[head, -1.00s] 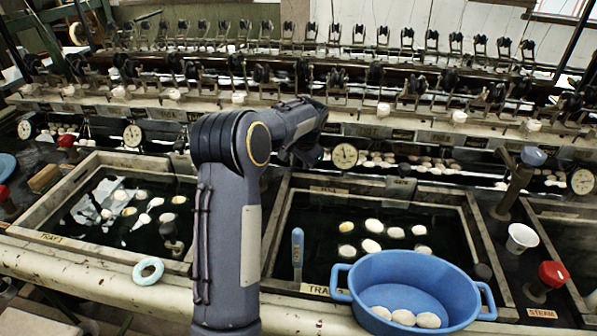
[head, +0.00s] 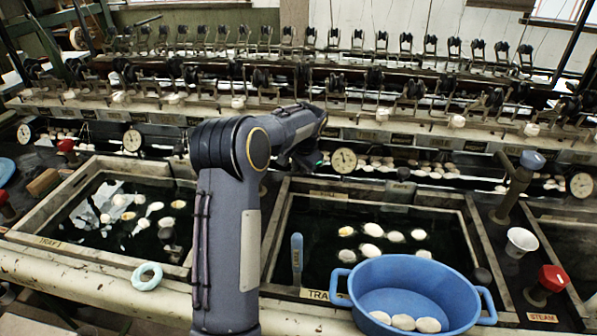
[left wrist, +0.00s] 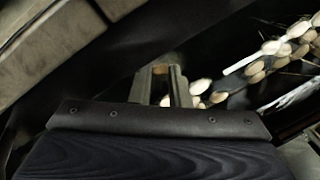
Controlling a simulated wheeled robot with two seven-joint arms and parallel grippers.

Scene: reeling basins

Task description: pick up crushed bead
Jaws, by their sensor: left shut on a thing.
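My left gripper (head: 313,161) reaches over the far edge of the middle basin, toward the dark trough with the dials. In the left wrist view its fingers (left wrist: 160,82) are shut on a small brownish thing (left wrist: 160,70). That thing is mostly hidden between the fingers, and I cannot tell for sure whether it is the crushed bead. Pale cocoons (left wrist: 220,95) lie in the trough right beside the fingers. In the head view my own arm and wrist hide the fingertips. My right gripper is not in view.
A blue tub (head: 412,275) with several cocoons stands at the front of the middle basin (head: 280,225). More cocoons float in the left basin (head: 36,220). A round dial (head: 343,161) is close to my gripper. The reeling frame (head: 400,125) runs along the back.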

